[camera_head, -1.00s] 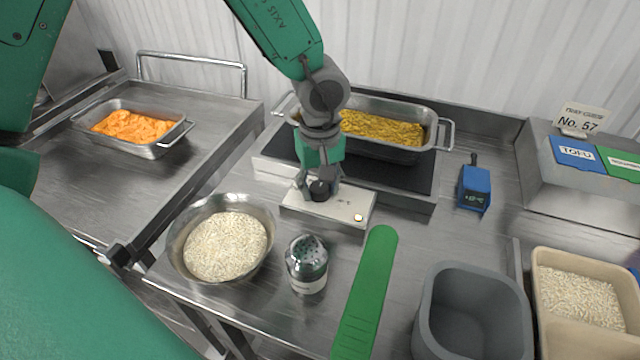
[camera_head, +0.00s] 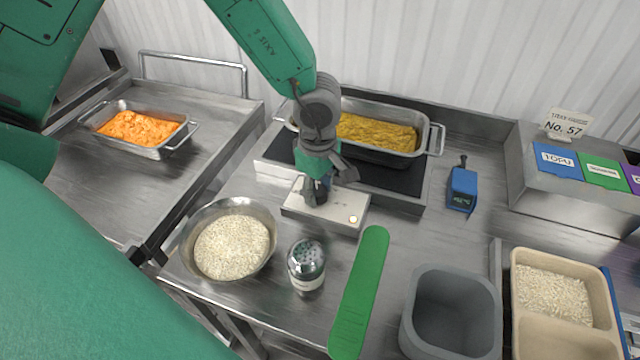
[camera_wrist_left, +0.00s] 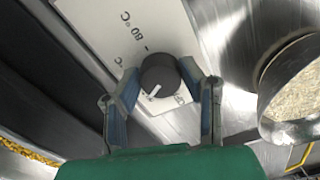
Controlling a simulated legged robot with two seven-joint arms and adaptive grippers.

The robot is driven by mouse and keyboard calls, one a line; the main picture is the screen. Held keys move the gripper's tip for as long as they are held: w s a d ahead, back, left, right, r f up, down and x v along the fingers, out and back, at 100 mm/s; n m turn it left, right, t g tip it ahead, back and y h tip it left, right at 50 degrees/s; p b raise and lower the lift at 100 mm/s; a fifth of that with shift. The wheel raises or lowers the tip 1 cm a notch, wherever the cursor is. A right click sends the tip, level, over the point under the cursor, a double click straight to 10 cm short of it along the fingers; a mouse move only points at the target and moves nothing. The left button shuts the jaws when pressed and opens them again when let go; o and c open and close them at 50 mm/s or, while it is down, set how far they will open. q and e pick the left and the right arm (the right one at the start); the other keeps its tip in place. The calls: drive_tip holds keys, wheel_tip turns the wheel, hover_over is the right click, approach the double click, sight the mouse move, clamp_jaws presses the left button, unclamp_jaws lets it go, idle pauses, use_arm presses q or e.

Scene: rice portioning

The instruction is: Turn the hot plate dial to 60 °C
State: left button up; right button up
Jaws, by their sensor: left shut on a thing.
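The hot plate (camera_head: 423,190) has a light control panel (camera_head: 338,216) at its front with a small lit lamp at the right end. My left gripper (camera_head: 317,192) reaches down from above onto the panel and is shut on the dark round dial. In the left wrist view the dial (camera_wrist_left: 160,75) sits between the two blue-padded fingers of the gripper (camera_wrist_left: 163,95). Its white pointer line points toward the lower left of that picture. An "80 °C" mark and another partly hidden mark show on the panel. My right gripper is not in view.
A metal pan of yellow food (camera_head: 433,137) stands on the hot plate. A bowl of rice (camera_head: 186,262), a shaker (camera_head: 306,265) and a green spatula-like tool (camera_head: 360,290) lie in front. A blue thermometer (camera_head: 462,188) stands to the right, with a grey bin (camera_head: 411,325) nearer.

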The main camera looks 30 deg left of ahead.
sight(317, 189)
use_arm(q)
drive_tip(key=shift+w+a, duration=0.2)
idle(0.3)
drive_tip(key=o, duration=1.1)
drive_tip(key=shift+o, duration=0.2)
drive_tip(key=shift+a, duration=0.1)
drive_tip(key=shift+s+f, duration=0.1)
drive_tip(key=shift+s, duration=0.05)
wheel_tip(317, 189, up, 12)
drive_tip(key=shift+f, duration=0.1)
